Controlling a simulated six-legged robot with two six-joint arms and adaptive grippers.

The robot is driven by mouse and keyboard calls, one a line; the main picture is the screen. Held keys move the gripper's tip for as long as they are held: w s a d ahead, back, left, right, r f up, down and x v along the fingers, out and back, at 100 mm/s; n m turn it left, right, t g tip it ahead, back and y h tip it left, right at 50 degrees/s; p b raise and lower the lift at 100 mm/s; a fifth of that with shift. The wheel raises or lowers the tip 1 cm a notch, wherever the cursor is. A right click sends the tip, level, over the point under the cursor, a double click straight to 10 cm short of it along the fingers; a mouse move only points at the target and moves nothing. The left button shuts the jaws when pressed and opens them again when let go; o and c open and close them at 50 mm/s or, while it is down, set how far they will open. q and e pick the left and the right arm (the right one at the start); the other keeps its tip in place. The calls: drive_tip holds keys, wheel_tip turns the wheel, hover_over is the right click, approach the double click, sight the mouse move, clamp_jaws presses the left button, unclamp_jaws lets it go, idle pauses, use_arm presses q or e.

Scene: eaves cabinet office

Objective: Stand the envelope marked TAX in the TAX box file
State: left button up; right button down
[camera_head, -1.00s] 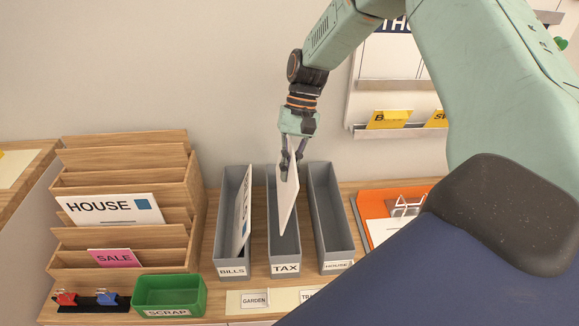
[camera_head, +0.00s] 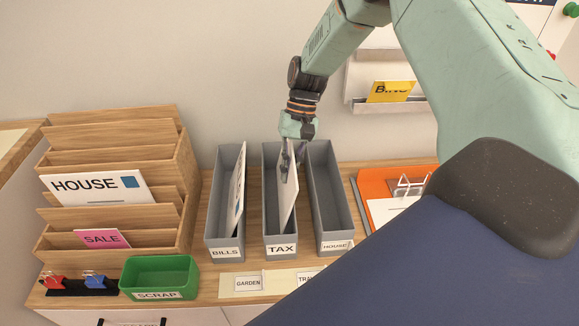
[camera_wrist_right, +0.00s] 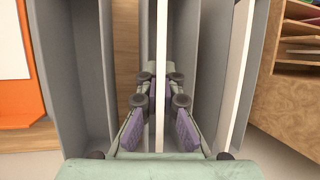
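A white envelope (camera_head: 287,205) stands tilted in the grey TAX box file (camera_head: 281,250), its lower part inside the walls. Its marking is not readable from here. My right gripper (camera_head: 288,168) is at the box's far end, its fingers on both faces of the envelope. In the right wrist view the envelope (camera_wrist_right: 160,60) shows edge-on between the fingers of the gripper (camera_wrist_right: 160,90), which close on it at their far ends. How near the envelope's bottom is to the box floor is hidden. My left gripper is not in view.
The BILLS box (camera_head: 225,253), holding another envelope (camera_head: 238,190), stands close on the left. The empty HOUSE box (camera_head: 335,246) stands close on the right. A wooden sorter (camera_head: 120,165), a green SCRAP tray (camera_head: 158,295) and an orange folder (camera_head: 375,187) flank them.

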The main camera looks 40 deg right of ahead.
drive_tip(key=shift+w+b+x, duration=0.25)
drive_tip(key=shift+b+x, duration=0.35)
drive_tip(key=shift+x, duration=0.6)
drive_tip(key=shift+d+f+b, duration=0.25)
drive_tip(key=shift+f+b, duration=0.1)
drive_tip(key=shift+f, duration=0.35)
drive_tip(key=shift+s+a+f, duration=0.1)
drive_tip(key=shift+s+a, duration=0.05)
drive_tip(key=shift+s, duration=0.1)
drive_tip(key=c, duration=1.5)
unclamp_jaws()
drive_tip(key=shift+f, duration=0.1)
drive_tip(key=shift+o, duration=0.3)
drive_tip(key=shift+w+d, duration=0.2)
drive_tip(key=shift+w, duration=0.05)
drive_tip(key=shift+o, duration=0.3)
drive_tip(key=shift+a, duration=0.1)
